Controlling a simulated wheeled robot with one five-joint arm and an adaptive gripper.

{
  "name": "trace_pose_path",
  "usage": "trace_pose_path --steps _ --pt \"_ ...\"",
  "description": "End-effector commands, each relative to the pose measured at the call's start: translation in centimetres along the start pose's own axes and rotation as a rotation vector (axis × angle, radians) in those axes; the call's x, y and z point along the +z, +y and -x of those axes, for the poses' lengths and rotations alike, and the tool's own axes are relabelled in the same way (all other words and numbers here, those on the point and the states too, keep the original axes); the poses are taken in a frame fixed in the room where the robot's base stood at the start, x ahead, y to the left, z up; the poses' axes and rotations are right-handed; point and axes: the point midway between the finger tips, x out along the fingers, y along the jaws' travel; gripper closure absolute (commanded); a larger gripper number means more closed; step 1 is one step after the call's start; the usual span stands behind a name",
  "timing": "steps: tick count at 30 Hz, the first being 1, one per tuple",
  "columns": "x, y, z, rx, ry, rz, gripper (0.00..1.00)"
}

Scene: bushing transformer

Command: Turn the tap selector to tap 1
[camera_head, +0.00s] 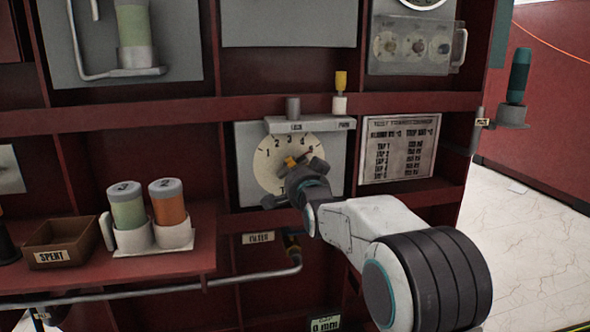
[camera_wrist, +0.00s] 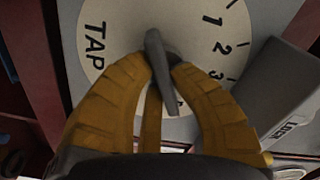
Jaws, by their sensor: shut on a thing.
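The tap selector is a cream dial (camera_head: 266,176) on a grey panel, with numbers along its upper arc. The dial also shows in the wrist view (camera_wrist: 110,75), with TAP and 1, 2, 3 readable. Its grey bar-shaped knob (camera_wrist: 156,55) is between the yellow fingers of my gripper (camera_wrist: 160,75). In the head view my gripper (camera_head: 292,163) is at the dial's middle and hides part of it. A thin pointer end (camera_head: 309,150) slants up right, near the high-number end of the scale. The exact number is hard to read.
A tap chart (camera_head: 398,150) is right. Canisters (camera_head: 127,205) and a SPENT bin (camera_head: 62,243) stand on the left shelf.

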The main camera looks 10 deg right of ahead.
Motion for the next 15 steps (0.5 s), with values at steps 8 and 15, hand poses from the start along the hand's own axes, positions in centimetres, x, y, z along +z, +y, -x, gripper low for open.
trace_pose_path --steps 8,15 --pt "-0.07 -0.17 0.00 -0.003 0.001 0.069 1.00" --pt "-0.15 -0.28 0.00 -0.003 0.002 0.248 1.00"
